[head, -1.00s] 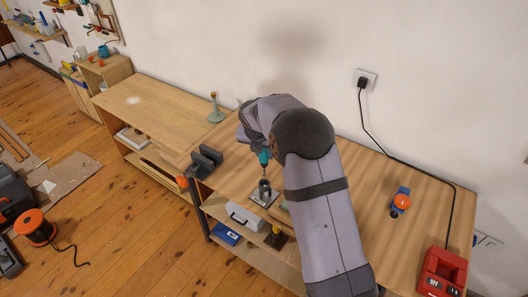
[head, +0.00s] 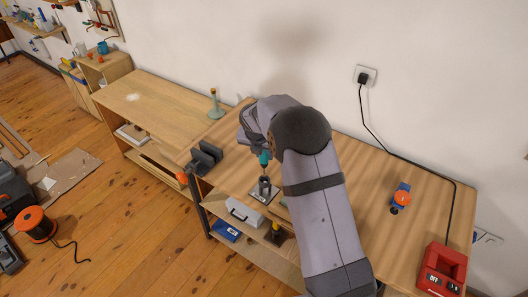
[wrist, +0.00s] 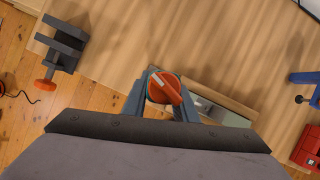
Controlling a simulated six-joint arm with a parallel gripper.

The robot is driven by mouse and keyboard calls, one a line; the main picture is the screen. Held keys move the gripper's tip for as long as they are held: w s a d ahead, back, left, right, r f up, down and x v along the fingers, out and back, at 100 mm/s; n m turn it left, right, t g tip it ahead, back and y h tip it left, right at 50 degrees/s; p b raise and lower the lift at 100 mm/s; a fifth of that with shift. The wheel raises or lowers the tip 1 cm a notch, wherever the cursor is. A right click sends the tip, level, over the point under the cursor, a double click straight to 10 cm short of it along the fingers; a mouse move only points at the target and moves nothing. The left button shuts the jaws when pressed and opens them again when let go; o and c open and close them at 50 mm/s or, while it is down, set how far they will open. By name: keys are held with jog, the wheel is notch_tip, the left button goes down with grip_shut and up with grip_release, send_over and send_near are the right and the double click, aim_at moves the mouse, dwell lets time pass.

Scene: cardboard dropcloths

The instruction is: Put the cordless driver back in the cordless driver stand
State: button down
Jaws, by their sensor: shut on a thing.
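The cordless driver (head: 264,157) is teal and hangs about upright below my wrist in the head view, its thin bit pointing down. In the wrist view its orange-and-teal top end (wrist: 165,87) sits between the two fingers of my gripper (wrist: 161,98), which is shut on it. The cordless driver stand (head: 264,188), a short dark tube on a flat plate, is on the bench directly under the bit. The bit's tip is at or just above the tube's mouth; I cannot tell if it is inside. My arm hides most of the gripper in the head view.
A dark vise (head: 206,157) is at the bench's left edge. A green bottle-shaped thing (head: 215,104) stands behind it. A blue-and-orange tool (head: 400,199) and a red switch box (head: 441,270) are on the right, with a black cable to the wall. The bench middle right is clear.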

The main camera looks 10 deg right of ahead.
aim_at(264, 173)
jog(key=shift+f, duration=0.25)
dwell(0.8)
jog(key=shift+p, duration=0.5)
jog(key=shift+f, duration=0.3)
dwell(0.6)
jog(key=shift+f+b, duration=2.45)
jog(key=shift+f, duration=1.65)
jog(key=c, duration=1.3)
grip_release()
jog(key=shift+c, duration=0.2)
jog(key=shift+f, duration=0.15)
